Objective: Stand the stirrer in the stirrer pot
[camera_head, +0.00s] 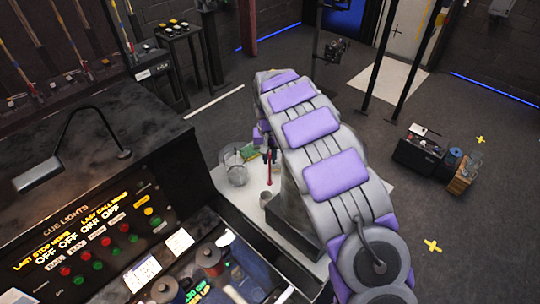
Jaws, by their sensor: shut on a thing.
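My gripper (271,149) shows small beyond my arm, left of its middle, partly hidden by it. It is shut on a thin red upright stick, which looks like the stirrer (270,170); its lower end shows below the fingers. A small grey cup, which looks like the stirrer pot (265,199), stands below and slightly left of the stick on a pale surface (210,178). The stick appears apart from the cup. I cannot tell how high it is above the surface.
A larger grey bucket (236,172) stands left of the stirrer, with a green and yellow thing beside it. A dark cue lights console (95,235) fills the lower left. A black crate (418,152) and small containers lie right on open floor.

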